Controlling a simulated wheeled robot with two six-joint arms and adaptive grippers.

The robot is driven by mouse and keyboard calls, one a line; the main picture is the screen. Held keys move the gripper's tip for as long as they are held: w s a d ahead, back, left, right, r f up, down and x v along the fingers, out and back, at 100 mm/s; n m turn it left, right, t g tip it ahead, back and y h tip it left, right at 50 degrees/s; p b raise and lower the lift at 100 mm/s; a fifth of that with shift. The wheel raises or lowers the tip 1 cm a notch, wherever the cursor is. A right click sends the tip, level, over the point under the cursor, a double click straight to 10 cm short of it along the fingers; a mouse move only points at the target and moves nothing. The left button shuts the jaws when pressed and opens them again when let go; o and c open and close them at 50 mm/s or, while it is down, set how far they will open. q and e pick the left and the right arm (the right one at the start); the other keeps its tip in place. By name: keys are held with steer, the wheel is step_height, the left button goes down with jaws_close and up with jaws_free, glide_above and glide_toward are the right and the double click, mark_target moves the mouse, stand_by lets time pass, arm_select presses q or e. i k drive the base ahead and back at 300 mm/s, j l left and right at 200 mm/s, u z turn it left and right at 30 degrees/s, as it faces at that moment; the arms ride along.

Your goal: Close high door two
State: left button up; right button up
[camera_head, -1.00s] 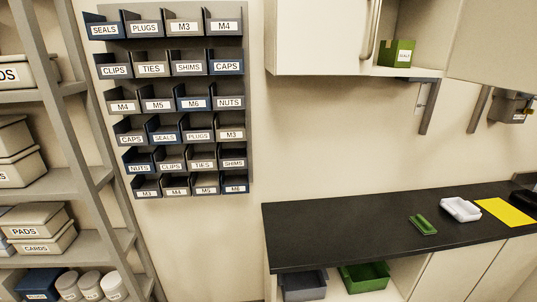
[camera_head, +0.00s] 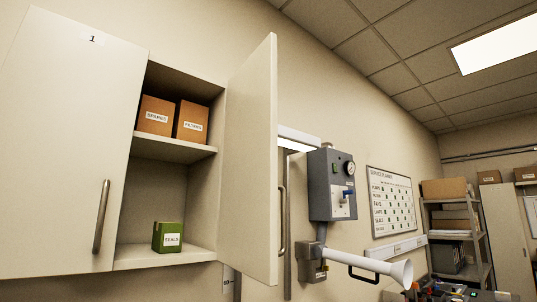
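A wall cabinet (camera_head: 165,169) hangs at the left of the head view. Its left door (camera_head: 70,140), marked 1, is shut and has a vertical bar handle. Its right door (camera_head: 250,165) stands wide open, swung out toward me, with its bar handle (camera_head: 282,220) near the free edge. Any number on that door is not visible. Neither of my grippers is in view.
Inside the cabinet are two brown boxes (camera_head: 156,115) on the upper shelf and a green box (camera_head: 168,237) below. Right of the open door are a grey wall panel (camera_head: 332,185) with a gauge and a white funnel-shaped pipe (camera_head: 370,264). Shelving (camera_head: 455,235) stands farther back.

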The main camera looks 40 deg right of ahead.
mark_target(247, 241)
steer(key=l+u, duration=0.15)
steer(key=l, duration=0.6)
steer(key=l+u, duration=0.15)
steer(key=l, duration=0.65)
steer(key=k+l+u, duration=0.1)
steer(key=l, duration=0.65)
